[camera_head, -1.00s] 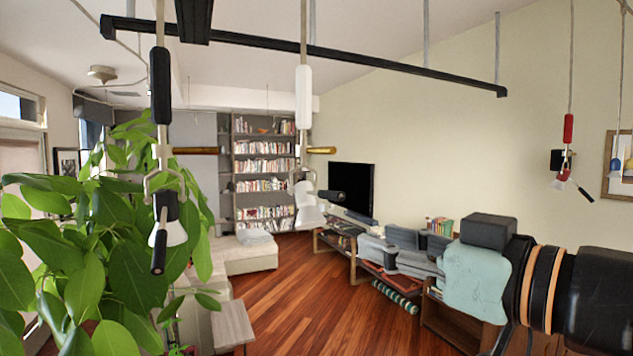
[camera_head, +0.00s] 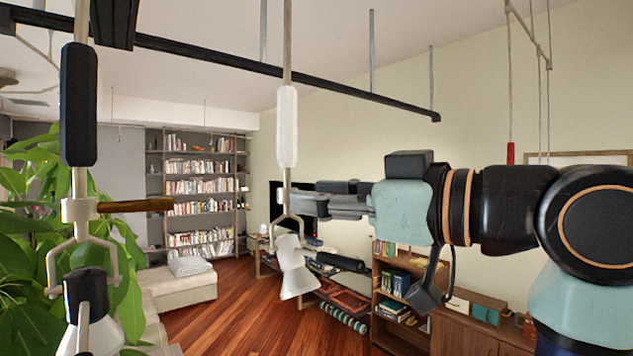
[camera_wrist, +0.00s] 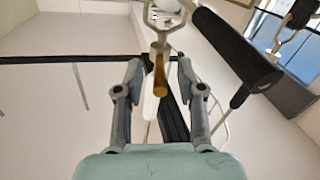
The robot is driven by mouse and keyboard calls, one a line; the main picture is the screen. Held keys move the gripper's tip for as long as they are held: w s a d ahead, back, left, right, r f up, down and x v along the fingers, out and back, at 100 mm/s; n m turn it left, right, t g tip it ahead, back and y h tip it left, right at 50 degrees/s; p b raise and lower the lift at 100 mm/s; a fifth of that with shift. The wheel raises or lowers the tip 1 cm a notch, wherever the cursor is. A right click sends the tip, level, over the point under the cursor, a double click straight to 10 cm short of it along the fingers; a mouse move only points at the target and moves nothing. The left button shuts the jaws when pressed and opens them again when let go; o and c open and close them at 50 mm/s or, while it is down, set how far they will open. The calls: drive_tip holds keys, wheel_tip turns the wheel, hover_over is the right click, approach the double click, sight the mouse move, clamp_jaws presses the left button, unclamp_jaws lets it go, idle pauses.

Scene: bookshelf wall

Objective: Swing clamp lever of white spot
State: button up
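The white spot (camera_head: 292,268) hangs from a rod with a white sleeve (camera_head: 287,125), its lamp head tilted below a fork-shaped yoke. My gripper (camera_head: 308,198) is at the rod between sleeve and yoke, coming from the right. In the head view it hides the clamp lever. In the wrist view the brass-coloured clamp lever (camera_wrist: 160,76) points towards me between the two spread fingers of my gripper (camera_wrist: 159,72). Gaps show on both sides, so the gripper is open around the lever, not clamped on it.
A black spot (camera_head: 85,300) with its own brass lever (camera_head: 135,205) hangs at the left. A black ceiling rail (camera_head: 260,66) runs above. A plant (camera_head: 30,250) stands at the left, and low shelves (camera_head: 400,300) line the right wall. The floor between is free.

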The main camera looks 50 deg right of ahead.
drive_tip(key=shift+w, duration=0.45)
clamp_jaws()
